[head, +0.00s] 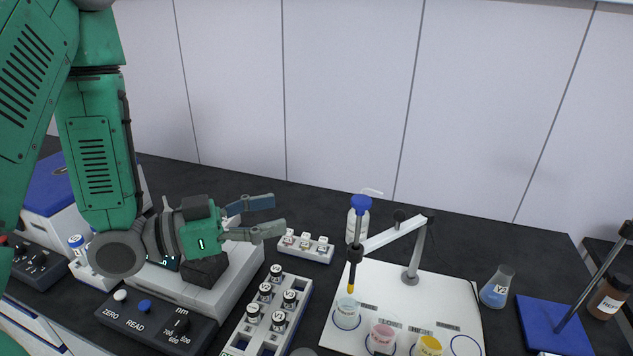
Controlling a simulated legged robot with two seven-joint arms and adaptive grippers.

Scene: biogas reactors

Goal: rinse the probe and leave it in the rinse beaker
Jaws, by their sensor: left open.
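My right gripper is not in view.
Pink (382,336) and yellow (429,346) beakers stand on the white board (455,298). A wash bottle (357,226) stands behind the probe. A vial rack (250,334), a small rack (306,246) and a meter (155,322) are at left. A flask (496,287) stands right.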

